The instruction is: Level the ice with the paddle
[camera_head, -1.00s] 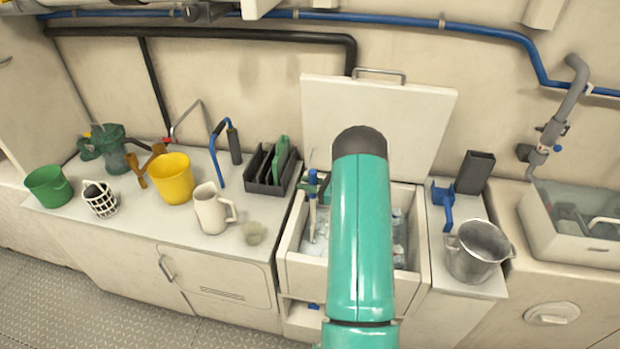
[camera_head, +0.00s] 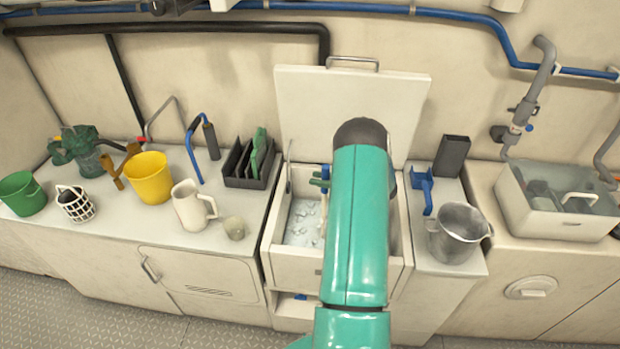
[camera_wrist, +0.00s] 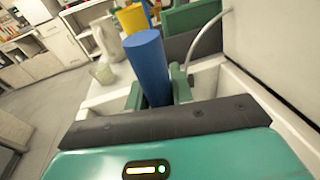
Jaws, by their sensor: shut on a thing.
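The ice (camera_head: 303,222) lies as pale lumps in the open cream ice box (camera_head: 295,268). Its left part shows in the head view; my arm hides much of the rest. My gripper (camera_head: 320,180) is over the box, its green fingers partly behind my arm. In the wrist view my gripper (camera_wrist: 157,92) is shut on the paddle's thick blue handle (camera_wrist: 146,55). A pale part of the paddle (camera_head: 324,212) points down toward the ice in the head view. Its lower end is hidden, so I cannot tell whether it touches the ice.
The raised lid (camera_head: 350,100) stands behind the box. Left on the counter are a dark rack (camera_head: 236,170), white jug (camera_head: 188,205), yellow bucket (camera_head: 150,180) and green bucket (camera_head: 20,195). Right are a metal pot (camera_head: 456,238), blue scoop (camera_head: 423,185) and dark holder (camera_head: 452,153).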

